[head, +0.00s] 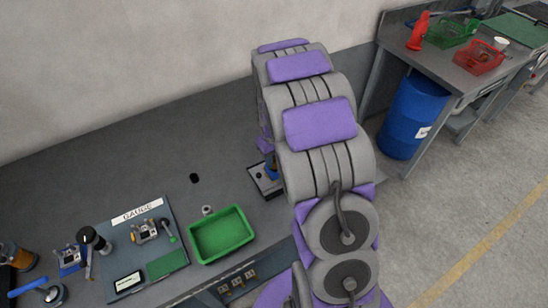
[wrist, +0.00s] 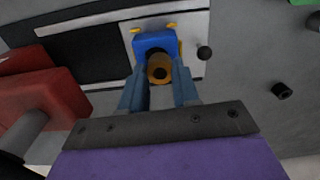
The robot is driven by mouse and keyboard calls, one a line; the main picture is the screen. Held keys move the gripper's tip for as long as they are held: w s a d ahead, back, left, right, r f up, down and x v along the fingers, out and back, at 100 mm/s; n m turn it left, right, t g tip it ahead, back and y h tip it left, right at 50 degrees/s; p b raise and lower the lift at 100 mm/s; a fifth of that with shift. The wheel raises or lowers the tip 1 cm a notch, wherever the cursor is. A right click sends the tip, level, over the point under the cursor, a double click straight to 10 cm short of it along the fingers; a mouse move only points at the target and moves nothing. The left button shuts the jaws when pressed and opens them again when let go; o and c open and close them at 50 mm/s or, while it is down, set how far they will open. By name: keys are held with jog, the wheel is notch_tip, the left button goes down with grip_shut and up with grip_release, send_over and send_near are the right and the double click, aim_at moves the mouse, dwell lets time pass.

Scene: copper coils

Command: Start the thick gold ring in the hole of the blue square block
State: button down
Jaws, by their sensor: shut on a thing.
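The blue square block (wrist: 154,42) sits on a light plate at the top middle of the wrist view, with small yellow parts beside its upper corners. The thick gold ring (wrist: 158,62) is between the fingertips of my gripper (wrist: 160,74), right in front of the block's near face. My gripper is shut on the ring. The ring overlaps the block in this view, hiding the hole; I cannot tell whether it touches or enters it. In the head view my arm hides most of this spot; the dark-and-light fixture base (head: 262,182) shows beside it.
A red body with a grey cylinder (wrist: 42,100) is at the left of the wrist view. The green tray (head: 222,236) and gauge board (head: 145,240) lie left of my arm. The bench behind them is mostly clear.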

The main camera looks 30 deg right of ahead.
jog(key=shift+a, duration=0.2)
jog(key=shift+d, duration=0.35)
jog(key=shift+f+p, duration=0.6)
jog(key=shift+f, duration=0.4)
dwell(1.6)
jog(key=shift+c, duration=1.3)
grip_release()
jog(key=shift+r, duration=0.15)
jog(key=shift+r+p, duration=1.4)
jog(key=shift+r, duration=2)
